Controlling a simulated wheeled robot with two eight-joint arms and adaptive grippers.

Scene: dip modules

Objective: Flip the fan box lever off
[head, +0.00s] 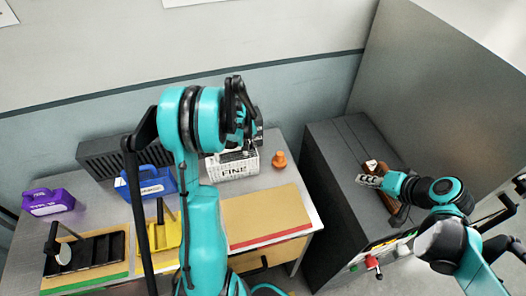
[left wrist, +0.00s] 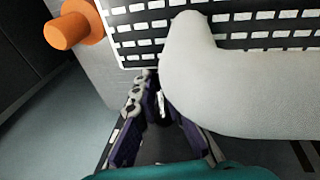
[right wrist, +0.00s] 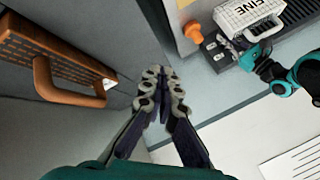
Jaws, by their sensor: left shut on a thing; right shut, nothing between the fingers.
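The likely fan box is the dark grey cabinet (head: 335,160) at the right. A red-knobbed lever (head: 372,262) sticks out low on its front panel; whether it is on or off cannot be told. My right gripper (head: 368,181) is shut and empty above the cabinet top, away from the lever; its closed fingers (right wrist: 163,80) show in the right wrist view. My left gripper (left wrist: 150,85) is shut at the white FINE basket (head: 232,166), by its pale handle (left wrist: 235,85). The exact grip is partly hidden by the handle and arm.
A brown slotted basket (right wrist: 60,60) with a wooden handle stands near my right gripper. An orange knob (head: 279,159) is beside the white basket. Blue (head: 148,183), purple (head: 48,202) and yellow (head: 163,237) items stand left. A tan board (head: 262,213) lies clear in front.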

